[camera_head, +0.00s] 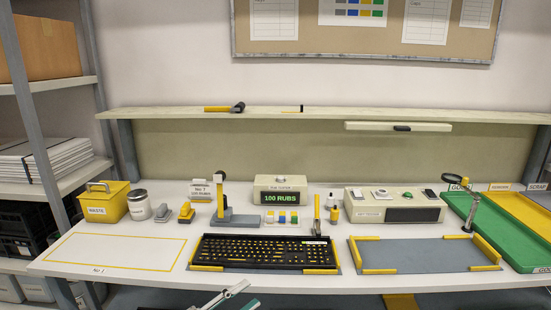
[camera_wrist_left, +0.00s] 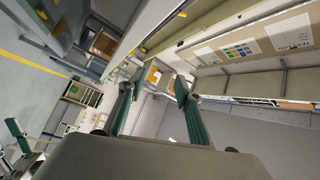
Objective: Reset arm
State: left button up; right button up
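My left gripper (camera_head: 240,296) shows at the bottom edge of the head view, in front of the table's front edge and below the keyboard. Its two green fingers stand apart in the left wrist view (camera_wrist_left: 154,90), with nothing between them. It touches nothing that I can see. A black keyboard (camera_head: 265,252) with yellow-marked keys lies in a yellow-cornered holder at the middle of the white table (camera_head: 130,222).
An empty grey mat (camera_head: 425,255) with yellow corners lies right of the keyboard. A yellow bin (camera_head: 106,203), a jar (camera_head: 139,205), small tools and a "100 RUBS" counter (camera_head: 280,190) line the back. Green (camera_head: 500,232) and yellow trays stand at right. A yellow-outlined area at left is clear.

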pick_arm(q)
jog(key=s+a+f+n+y, duration=0.6)
jog(key=s+f+n, duration=0.3)
jog(key=s+f, duration=0.2)
jog(key=s+a+f+n+g+y, duration=0.1)
jog(key=s+a+f+n+y, duration=0.5)
jog(key=s+f+n, duration=0.4)
jog(key=s+f+y, duration=0.1)
jog(key=s, duration=0.2)
jog(key=shift+s+g, duration=0.3)
jog(key=shift+s, duration=0.05)
jog(key=shift+a, duration=0.1)
